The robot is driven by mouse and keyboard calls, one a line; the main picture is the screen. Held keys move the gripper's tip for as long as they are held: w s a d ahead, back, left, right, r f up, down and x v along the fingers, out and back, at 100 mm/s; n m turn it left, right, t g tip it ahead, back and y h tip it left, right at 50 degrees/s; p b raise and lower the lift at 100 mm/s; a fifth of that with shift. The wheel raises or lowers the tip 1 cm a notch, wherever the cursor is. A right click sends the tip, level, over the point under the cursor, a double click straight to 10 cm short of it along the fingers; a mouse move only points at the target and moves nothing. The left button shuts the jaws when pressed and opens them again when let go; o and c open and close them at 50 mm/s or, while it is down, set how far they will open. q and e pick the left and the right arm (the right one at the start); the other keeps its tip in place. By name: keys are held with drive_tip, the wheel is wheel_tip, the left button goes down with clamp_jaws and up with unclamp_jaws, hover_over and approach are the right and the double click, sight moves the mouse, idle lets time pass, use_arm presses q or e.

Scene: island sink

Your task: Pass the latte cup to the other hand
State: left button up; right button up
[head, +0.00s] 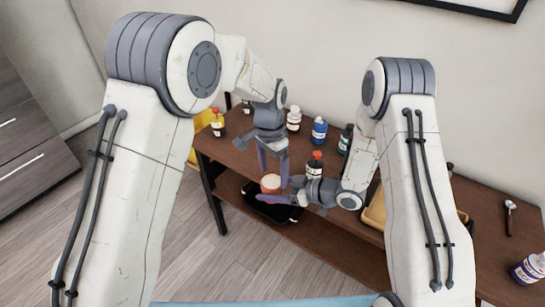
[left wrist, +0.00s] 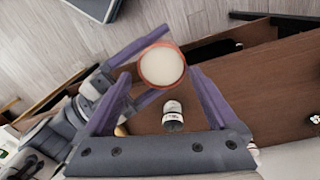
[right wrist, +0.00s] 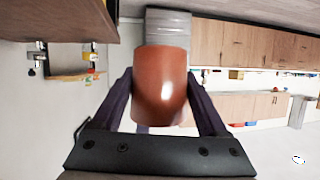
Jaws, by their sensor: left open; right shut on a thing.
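The latte cup (head: 271,182) is reddish-brown with a pale drink inside, held in front of the shelf's front edge. My right gripper (head: 280,190) is shut on it from the right side; the right wrist view shows the cup (right wrist: 161,90) between the two fingers. My left gripper (head: 273,163) is open and points down from above the cup. In the left wrist view the cup's round top (left wrist: 162,66) lies between the spread left fingers, near their tips. I cannot tell whether the left fingers touch it.
A wooden shelf (head: 235,160) stands behind the cup. On it are a red-capped bottle (head: 315,164), a blue bottle (head: 319,130), a white bottle (head: 293,120) and a yellow-labelled bottle (head: 217,123). A dark tray (head: 262,209) is on the lower level. Open floor lies in front.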

sight(274, 180)
use_arm(q)
drive_tip(key=shift+s+d+f, duration=0.1)
drive_tip(key=shift+s+f, duration=0.05)
drive_tip(key=shift+f, duration=2.35)
drive_tip(key=c, duration=1.3)
drive_tip(key=shift+c, duration=0.3)
use_arm(e)
drive_tip(key=o, duration=1.5)
drive_tip(key=shift+o, duration=0.2)
